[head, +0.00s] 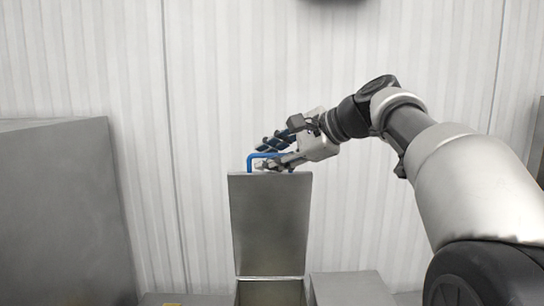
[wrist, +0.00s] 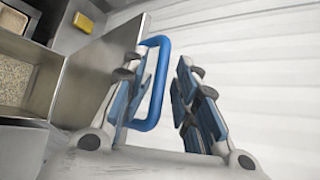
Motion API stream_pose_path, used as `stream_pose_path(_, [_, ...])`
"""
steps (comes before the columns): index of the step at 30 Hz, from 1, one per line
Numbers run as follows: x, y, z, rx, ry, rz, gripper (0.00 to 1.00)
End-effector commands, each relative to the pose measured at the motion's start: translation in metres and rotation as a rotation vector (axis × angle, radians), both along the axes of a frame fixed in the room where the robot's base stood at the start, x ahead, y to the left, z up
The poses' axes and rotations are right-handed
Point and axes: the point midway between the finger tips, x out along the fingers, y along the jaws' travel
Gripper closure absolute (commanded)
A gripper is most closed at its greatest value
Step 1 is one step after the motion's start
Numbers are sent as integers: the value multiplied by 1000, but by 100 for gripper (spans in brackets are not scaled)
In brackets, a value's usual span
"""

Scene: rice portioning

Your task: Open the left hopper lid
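The hopper lid (head: 270,225) is a grey metal panel standing upright, raised above the hopper opening (head: 270,293). Its blue handle (head: 249,165) is at the lid's top edge. My gripper (head: 263,152) is at the handle with its fingers spread. In the wrist view the lid (wrist: 100,68) is on the left and the blue handle (wrist: 164,80) lies between the fingers of my open gripper (wrist: 164,62), nearer the left finger. The right finger is clear of the handle; contact on the left cannot be told.
The open hopper's inside shows pale grains (wrist: 14,75) in the wrist view. A yellow block (wrist: 91,22) lies beyond the lid. A large grey metal cabinet (head: 60,210) stands at the left. A low grey metal box (head: 350,290) is right of the hopper. A pale panelled wall is behind.

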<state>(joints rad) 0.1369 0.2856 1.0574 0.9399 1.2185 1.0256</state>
Motion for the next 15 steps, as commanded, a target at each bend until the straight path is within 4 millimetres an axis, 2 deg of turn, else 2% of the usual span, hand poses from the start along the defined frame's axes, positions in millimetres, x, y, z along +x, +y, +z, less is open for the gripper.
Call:
stream_pose_path(10, [-2, -3, 3, 0, -1, 0, 70])
stream_pose_path(15, [-16, -20, 15, 0, -4, -3, 70])
